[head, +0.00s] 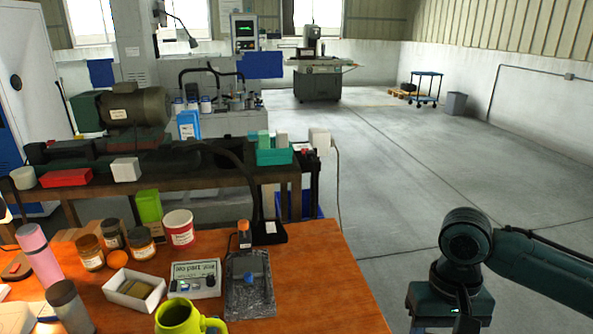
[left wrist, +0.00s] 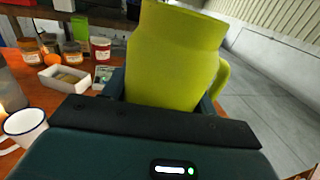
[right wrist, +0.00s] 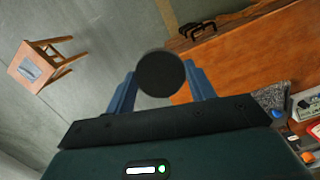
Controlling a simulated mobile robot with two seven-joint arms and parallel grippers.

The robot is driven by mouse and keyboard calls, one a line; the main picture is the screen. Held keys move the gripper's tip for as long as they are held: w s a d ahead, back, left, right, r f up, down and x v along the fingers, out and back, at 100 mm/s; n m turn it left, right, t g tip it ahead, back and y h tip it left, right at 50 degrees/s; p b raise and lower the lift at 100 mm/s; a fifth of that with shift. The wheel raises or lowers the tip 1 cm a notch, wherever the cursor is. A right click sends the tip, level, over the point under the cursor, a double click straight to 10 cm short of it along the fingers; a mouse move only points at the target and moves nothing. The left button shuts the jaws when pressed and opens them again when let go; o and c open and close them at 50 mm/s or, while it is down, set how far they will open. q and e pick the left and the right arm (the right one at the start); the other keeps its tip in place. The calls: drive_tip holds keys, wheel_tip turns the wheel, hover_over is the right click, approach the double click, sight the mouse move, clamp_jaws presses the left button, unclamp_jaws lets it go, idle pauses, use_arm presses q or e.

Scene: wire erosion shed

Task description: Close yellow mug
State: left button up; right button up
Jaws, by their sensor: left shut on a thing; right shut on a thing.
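The yellow-green mug (head: 180,318) is at the bottom edge of the head view, its top and handle showing. It fills the middle of the left wrist view (left wrist: 175,60), handle to the right. My left gripper (left wrist: 168,95) is shut on the mug's body. My right gripper (right wrist: 162,84) is shut on a dark round disc, seemingly a lid (right wrist: 160,73), with one finger on each side. The disc is apart from the mug. The right gripper's fingers and the disc do not show in the head view.
The orange wooden table (head: 330,295) holds a white box (head: 135,290), several jars, a pink bottle (head: 40,255), a grey tumbler (head: 70,306) and a control box (head: 195,279). A white mug (left wrist: 25,126) stands left of my left gripper. A wooden stool (right wrist: 42,62) stands on the floor.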

use_arm(q)
drive_tip(key=w+d+m+g+h, duration=0.1)
drive_tip(key=d+m+g+h, duration=0.1)
drive_tip(key=d+m+h, duration=0.2)
drive_tip(key=w+d+r+m+g+h, duration=0.1)
drive_tip(key=d+m+g+h, duration=0.1)
drive_tip(key=d+m+h, duration=0.2)
drive_tip(key=d+h, duration=0.3)
drive_tip(key=d, duration=0.3)
drive_tip(key=shift+w+d+h, duration=0.2)
drive_tip(key=shift+w+h, duration=0.05)
drive_tip(key=shift+h, duration=0.05)
use_arm(e)
drive_tip(key=shift+a, duration=0.1)
drive_tip(key=a+r+m, duration=0.4)
drive_tip(key=a+r, duration=0.5)
drive_tip(key=a, duration=0.3)
drive_tip(key=w+a+r+m+y, duration=0.1)
drive_tip(key=a+r+m, duration=0.4)
drive_tip(key=a, duration=0.8)
wheel_tip(320, 180, up, 4)
drive_tip(key=shift+a+f+m+t, duration=0.15)
drive_tip(key=shift+a+m+t, duration=0.05)
drive_tip(key=shift+m+t, duration=0.1)
drive_tip(key=shift+w+f, duration=0.1)
drive_tip(key=shift+f, duration=0.05)
drive_tip(key=shift+f, duration=1.85)
